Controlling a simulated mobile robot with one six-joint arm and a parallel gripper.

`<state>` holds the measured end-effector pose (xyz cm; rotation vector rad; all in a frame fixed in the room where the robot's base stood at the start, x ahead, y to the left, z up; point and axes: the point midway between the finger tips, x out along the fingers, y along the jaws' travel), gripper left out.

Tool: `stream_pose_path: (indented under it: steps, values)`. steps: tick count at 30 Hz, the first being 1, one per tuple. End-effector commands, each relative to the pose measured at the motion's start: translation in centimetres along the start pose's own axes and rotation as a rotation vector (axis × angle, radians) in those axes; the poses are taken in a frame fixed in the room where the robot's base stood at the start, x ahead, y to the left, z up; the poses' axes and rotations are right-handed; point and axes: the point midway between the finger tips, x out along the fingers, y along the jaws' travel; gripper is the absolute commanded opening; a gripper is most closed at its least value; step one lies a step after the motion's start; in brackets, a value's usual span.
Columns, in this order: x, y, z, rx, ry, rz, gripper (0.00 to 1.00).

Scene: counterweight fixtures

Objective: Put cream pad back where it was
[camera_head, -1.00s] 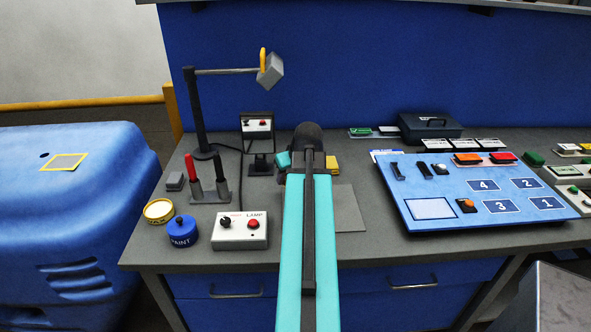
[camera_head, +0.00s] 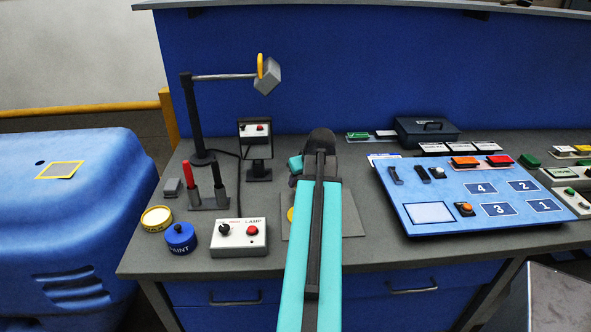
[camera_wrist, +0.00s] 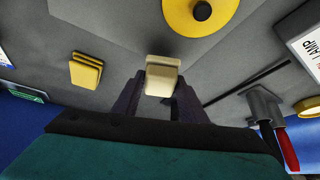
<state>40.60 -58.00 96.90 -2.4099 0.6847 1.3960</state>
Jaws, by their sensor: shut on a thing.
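In the wrist view, the cream pad (camera_wrist: 162,65) is a small pale block held between the two dark fingers of my gripper (camera_wrist: 160,86). My gripper is shut on it. Grey surface shows behind the pad; I cannot tell how high above it the pad is. In the head view my teal arm hides the fingers and the pad.
The wrist view shows stacked yellow pads (camera_wrist: 86,70), a yellow disc with a knob (camera_wrist: 201,14) and a marker holder (camera_wrist: 264,106). In the head view, the LAMP box (camera_head: 239,237), lamp stand (camera_head: 194,115) and blue panel (camera_head: 466,194) flank my arm.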

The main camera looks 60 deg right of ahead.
Motion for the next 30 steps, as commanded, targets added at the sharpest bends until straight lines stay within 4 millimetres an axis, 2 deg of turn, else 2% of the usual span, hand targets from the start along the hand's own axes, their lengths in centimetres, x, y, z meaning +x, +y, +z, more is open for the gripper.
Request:
stream_pose_path:
  steps: [6, 30]
  values:
    - [1.3, 1.0, -2.3, 0.000, 0.000, 0.000, 0.20]
    - [6.2, 4.0, -9.1, 0.002, 0.000, 0.001, 0.20]
